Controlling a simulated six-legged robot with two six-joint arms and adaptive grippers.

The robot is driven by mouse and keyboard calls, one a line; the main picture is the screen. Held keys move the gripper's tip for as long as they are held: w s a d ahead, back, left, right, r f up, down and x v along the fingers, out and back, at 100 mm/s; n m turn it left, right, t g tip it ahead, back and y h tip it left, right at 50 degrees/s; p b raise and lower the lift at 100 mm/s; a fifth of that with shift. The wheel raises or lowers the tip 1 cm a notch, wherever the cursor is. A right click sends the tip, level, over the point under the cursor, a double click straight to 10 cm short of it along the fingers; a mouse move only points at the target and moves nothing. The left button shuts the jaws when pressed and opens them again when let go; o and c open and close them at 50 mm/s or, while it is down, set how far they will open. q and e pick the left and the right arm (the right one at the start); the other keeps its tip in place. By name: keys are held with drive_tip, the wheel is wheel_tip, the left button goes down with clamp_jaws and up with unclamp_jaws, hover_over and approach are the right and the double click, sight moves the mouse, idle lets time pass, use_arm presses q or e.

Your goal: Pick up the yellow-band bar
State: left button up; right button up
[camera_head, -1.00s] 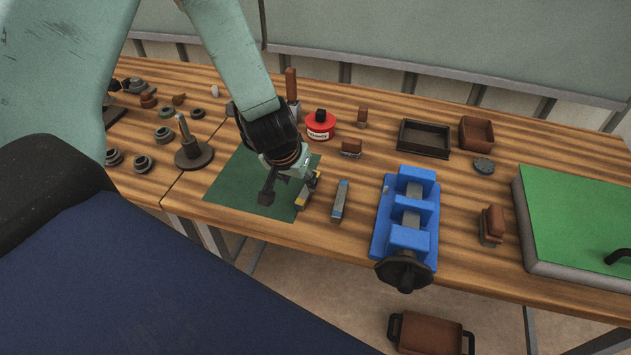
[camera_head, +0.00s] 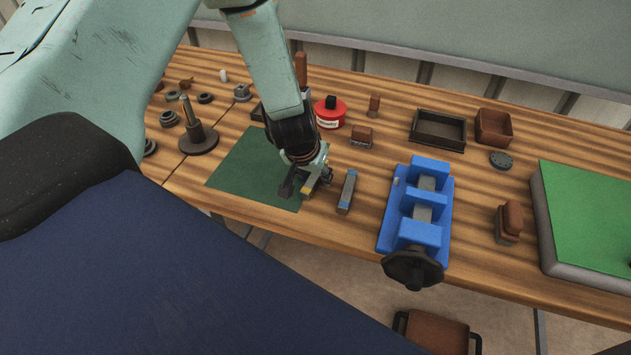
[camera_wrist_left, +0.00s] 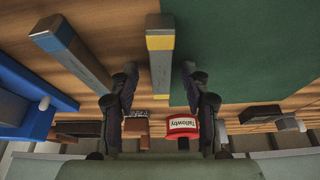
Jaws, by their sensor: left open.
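In the head view my left gripper (camera_head: 306,185) is low over the right edge of the green mat and hides most of the bar; only a bit of yellow shows (camera_head: 304,191). A similar bar with a blue band (camera_head: 347,191) lies just to the right, also in the left wrist view (camera_wrist_left: 70,53). My right gripper is not in view.
The green mat (camera_head: 245,170) lies under and left of the gripper. A blue vise (camera_head: 420,205) stands to the right. A red Tallowby tin (camera_head: 330,115) and a small brown-topped block (camera_head: 361,138) stand behind. A spindle on a round base (camera_head: 197,138) is at left.

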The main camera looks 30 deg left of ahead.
use_arm(q)
drive_tip(key=shift+a, duration=0.1)
drive_tip(key=shift+c, duration=0.2)
drive_tip(key=shift+c, duration=0.8)
clamp_jaws()
drive_tip(key=shift+w, duration=0.1)
